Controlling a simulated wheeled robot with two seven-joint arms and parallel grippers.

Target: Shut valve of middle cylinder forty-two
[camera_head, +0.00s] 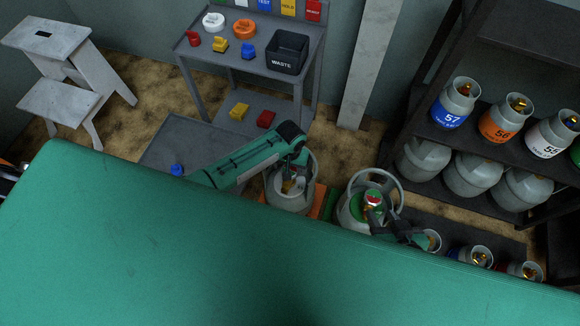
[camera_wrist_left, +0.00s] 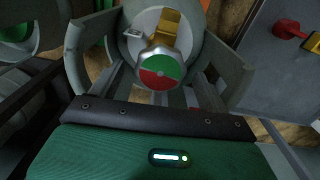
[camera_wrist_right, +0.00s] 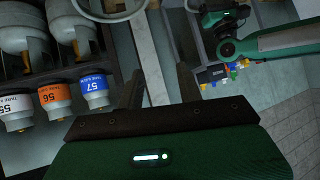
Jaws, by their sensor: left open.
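A grey cylinder (camera_head: 291,202) stands left of centre in the head view, with an open collar around its top. In the left wrist view its gold valve (camera_wrist_left: 170,32) carries a round knob (camera_wrist_left: 160,70), half green and half red. My left gripper (camera_head: 296,162) is over this cylinder, open, its fingers at the two sides of the knob; contact cannot be told. A second grey cylinder (camera_head: 352,212) with a green and red top stands to its right. My right gripper (camera_head: 398,226) is open and empty beside that cylinder. No number forty-two is readable.
A grey bench (camera_head: 222,62) holds coloured caps, rings and a waste bin (camera_head: 287,52). A dark shelf (camera_head: 480,150) at right holds several cylinders, some numbered. A step stool (camera_head: 62,70) stands at left. A pale post (camera_head: 369,70) rises behind the cylinders.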

